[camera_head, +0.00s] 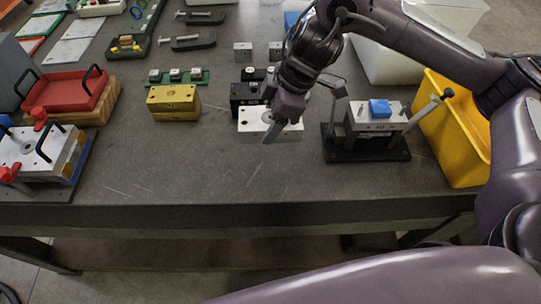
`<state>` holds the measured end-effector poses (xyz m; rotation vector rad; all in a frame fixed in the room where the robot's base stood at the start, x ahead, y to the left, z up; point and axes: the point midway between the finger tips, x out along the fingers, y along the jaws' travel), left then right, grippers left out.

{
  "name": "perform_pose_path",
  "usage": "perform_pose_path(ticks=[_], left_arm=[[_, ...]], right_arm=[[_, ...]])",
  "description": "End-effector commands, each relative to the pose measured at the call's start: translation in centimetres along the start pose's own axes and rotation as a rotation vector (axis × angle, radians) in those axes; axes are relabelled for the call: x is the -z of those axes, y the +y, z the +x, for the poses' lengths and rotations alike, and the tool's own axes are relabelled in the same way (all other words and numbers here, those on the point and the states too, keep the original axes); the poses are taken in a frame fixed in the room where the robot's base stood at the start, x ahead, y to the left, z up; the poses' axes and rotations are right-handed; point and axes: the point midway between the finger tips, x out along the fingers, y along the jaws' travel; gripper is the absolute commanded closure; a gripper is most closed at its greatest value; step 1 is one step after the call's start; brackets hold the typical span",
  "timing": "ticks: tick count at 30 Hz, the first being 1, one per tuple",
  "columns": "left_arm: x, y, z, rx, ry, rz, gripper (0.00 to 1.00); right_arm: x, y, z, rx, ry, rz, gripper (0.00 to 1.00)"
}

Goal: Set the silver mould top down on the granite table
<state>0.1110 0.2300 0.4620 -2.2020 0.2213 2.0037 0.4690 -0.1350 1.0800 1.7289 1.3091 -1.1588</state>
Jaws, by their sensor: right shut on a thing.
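The silver mould top (254,125) is a pale block with a dark hole in its upper face, near the middle of the camera_head view. My right gripper (271,131) reaches down over it from the upper right and is shut on it, covering part of its right side. I cannot tell whether its underside touches the table or hangs just above. The granite table (180,180) is dark grey, with bare surface in front of the block. My left gripper is not in view.
A black mould base (240,92) stands just behind the block. A yellow block (173,100) is to its left. A black fixture (365,150) with a blue-topped piece and a yellow bin (445,135) stand right. A red tray (66,92) is far left. The front centre is clear.

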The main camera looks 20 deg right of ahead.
Motion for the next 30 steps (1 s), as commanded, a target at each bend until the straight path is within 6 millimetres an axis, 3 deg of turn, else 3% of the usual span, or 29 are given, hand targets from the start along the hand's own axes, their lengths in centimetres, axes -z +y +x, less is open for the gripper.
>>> perform_pose_path(ticks=[3,10,30], left_arm=[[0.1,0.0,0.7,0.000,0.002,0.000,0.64],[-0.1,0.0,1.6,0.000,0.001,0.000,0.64],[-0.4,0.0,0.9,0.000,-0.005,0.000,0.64]], right_arm=[[-1.0,-0.1,2.6,0.003,0.004,0.002,1.00],[-2.6,0.0,6.6,0.000,0.004,0.002,1.00],[-4.9,0.1,12.0,-0.006,0.004,0.000,1.00]])
